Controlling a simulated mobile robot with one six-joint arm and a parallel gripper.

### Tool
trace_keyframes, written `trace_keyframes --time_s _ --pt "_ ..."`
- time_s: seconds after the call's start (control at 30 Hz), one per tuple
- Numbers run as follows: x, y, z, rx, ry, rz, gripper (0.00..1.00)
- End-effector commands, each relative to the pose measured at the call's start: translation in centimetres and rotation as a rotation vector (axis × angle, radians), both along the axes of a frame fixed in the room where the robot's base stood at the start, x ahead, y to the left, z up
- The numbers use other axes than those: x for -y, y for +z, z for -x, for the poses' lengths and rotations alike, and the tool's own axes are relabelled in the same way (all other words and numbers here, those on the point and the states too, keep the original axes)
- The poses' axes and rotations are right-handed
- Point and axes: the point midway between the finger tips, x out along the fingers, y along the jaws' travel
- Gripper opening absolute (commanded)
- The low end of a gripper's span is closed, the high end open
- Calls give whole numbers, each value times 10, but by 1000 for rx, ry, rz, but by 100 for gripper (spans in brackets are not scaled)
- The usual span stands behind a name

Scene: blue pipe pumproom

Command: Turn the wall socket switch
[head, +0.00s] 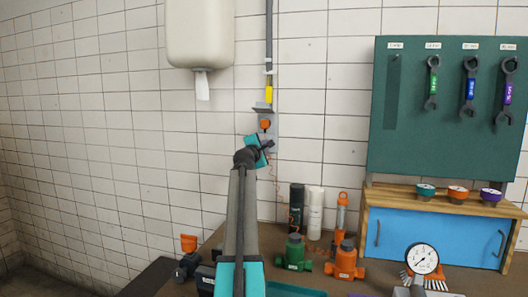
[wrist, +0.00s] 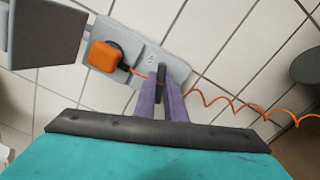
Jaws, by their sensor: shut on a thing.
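The wall socket (wrist: 142,44) is a grey plate on the white tiled wall, tilted in the wrist view. An orange plug (wrist: 103,57) sits in it at the left. The switch (wrist: 161,77) is a dark upright handle on the plate's right part. My gripper (wrist: 161,92) has its two purple fingers on either side of the switch, shut on it. In the head view the orange plug (head: 265,124) shows just above my teal wrist (head: 256,150), which hides the switch and my fingertips.
An orange coiled cord (wrist: 215,98) runs right from the plug. A white dispenser (head: 200,34) hangs at upper left, and a green wrench board (head: 450,100) at right. Black (head: 296,205) and white (head: 314,213) canisters and green (head: 294,253) and orange (head: 345,262) valves stand on the bench.

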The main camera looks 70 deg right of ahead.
Motion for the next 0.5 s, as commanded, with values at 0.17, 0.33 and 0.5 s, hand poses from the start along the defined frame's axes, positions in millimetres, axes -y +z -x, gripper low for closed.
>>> trace_keyframes --time_s 0.17,0.33,0.5 --pt "2 0 1 155 2 -2 0" --pt "2 0 1 275 2 -7 0" --pt "1 1 0 355 4 -13 0"
